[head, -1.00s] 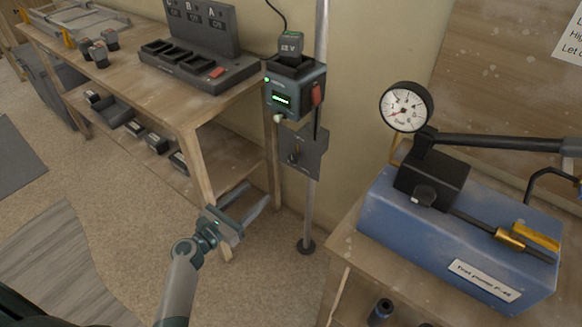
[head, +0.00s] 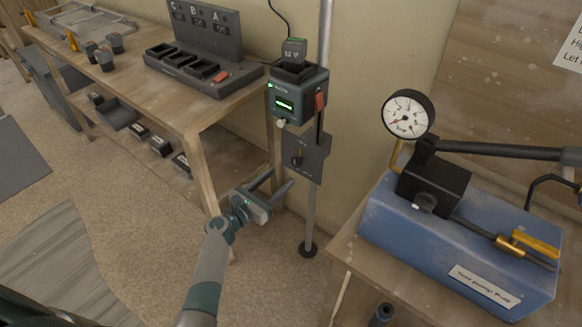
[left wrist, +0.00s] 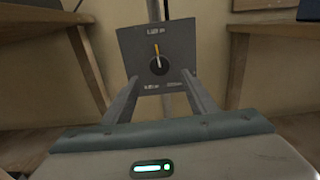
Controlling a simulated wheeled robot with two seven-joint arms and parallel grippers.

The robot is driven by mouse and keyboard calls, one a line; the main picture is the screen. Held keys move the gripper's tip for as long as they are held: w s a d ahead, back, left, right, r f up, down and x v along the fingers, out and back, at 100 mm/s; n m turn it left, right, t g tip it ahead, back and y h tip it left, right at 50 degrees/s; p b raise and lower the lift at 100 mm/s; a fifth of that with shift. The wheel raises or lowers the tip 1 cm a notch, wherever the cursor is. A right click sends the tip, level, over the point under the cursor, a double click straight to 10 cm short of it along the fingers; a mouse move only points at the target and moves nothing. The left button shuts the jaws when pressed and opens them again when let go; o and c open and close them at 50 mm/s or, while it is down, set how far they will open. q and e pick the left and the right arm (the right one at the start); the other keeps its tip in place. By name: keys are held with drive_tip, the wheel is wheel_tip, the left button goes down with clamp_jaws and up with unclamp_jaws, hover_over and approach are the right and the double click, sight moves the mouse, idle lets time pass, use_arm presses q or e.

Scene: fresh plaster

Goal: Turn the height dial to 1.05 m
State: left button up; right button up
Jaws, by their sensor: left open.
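The height dial (head: 298,159) is a small dark knob with an orange pointer on a grey plate (head: 316,168) fixed to the upright pole. In the left wrist view the dial (left wrist: 159,66) faces me on the plate (left wrist: 181,45), its orange and white pointer standing nearly upright. Small labels sit above and below it, too blurred to read. My left gripper (head: 280,178) is open and empty, just below and left of the plate, apart from the dial. In the left wrist view its fingers (left wrist: 160,84) spread either side of the dial's lower area. My right gripper does not show.
A box with a green display (head: 285,104) hangs above the plate on the pole (head: 311,215). A wooden bench (head: 196,110) with a charger (head: 210,78) stands left. A blue pump (head: 450,245) with a gauge (head: 408,114) sits on the right bench. Floor between is clear.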

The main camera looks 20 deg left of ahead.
sight(295, 165)
use_arm(q)
drive_tip(key=x, duration=0.7)
drive_tip(key=shift+w, duration=0.1)
drive_tip(key=c, duration=1.1)
